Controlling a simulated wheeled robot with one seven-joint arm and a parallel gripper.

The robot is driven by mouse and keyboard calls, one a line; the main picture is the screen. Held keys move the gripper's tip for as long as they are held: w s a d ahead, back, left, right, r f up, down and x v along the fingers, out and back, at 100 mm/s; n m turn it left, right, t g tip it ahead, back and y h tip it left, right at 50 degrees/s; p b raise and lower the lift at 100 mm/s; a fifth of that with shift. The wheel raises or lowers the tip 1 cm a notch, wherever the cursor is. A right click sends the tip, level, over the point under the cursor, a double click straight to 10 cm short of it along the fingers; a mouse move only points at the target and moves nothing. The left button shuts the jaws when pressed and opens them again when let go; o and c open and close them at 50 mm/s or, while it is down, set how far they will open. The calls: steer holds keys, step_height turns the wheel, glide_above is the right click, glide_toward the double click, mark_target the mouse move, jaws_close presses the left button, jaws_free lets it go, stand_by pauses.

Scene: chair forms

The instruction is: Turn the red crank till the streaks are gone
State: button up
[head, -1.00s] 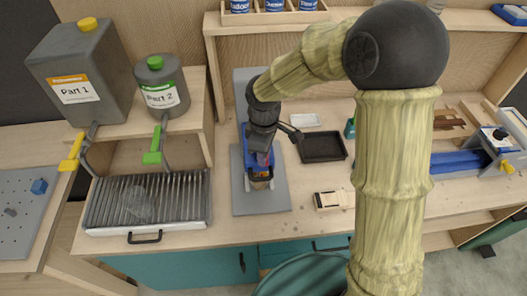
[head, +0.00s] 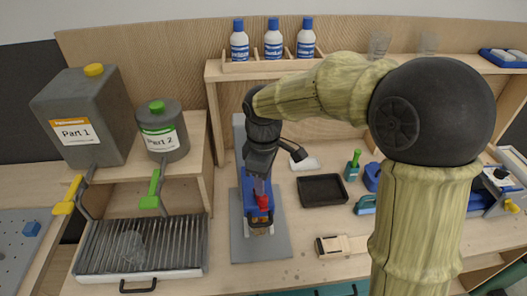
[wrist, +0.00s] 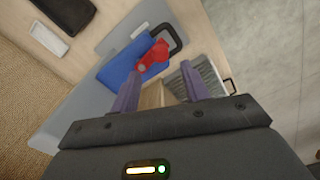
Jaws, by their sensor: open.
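The red crank (head: 263,203) is on the blue machine (head: 249,196), which stands on a grey base plate (head: 278,243). My gripper (head: 260,185) is just above the crank in the head view and partly hides the machine. In the wrist view the crank (wrist: 153,56) lies beyond the fingertips of my gripper (wrist: 160,88). The two fingers are apart, with nothing between them. The blue machine (wrist: 122,70) is to the crank's left, with a black loop handle (wrist: 178,40) to its right. A small beige container (head: 261,230) sits at the machine's front; any streaks cannot be made out.
A black tray (head: 322,190) and a pale block (head: 340,245) lie right of the base plate. A ribbed tray (head: 175,237) is to the left, below the Part 1 can (head: 85,125) and Part 2 can (head: 163,130). Blue-labelled bottles (head: 273,40) stand on the back shelf.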

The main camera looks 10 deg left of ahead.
step_height(320, 180, up, 9)
steer(key=shift+r+b, duration=0.2)
steer(key=shift+b, duration=0.2)
steer(key=s+d+f+m+t, duration=0.1)
steer(key=s+d+f+m, duration=0.3)
steer(key=d+f+m, duration=0.4)
steer(key=s+d+f+m+t, duration=0.1)
steer(key=s+d+f+m, duration=0.3)
steer(key=d+f+m, duration=0.4)
steer(key=d, duration=0.5)
steer(key=shift+s+d+t, duration=0.25)
steer(key=shift+s+t, duration=0.05)
steer(key=shift+s, duration=0.1)
steer(key=shift+f, duration=0.1)
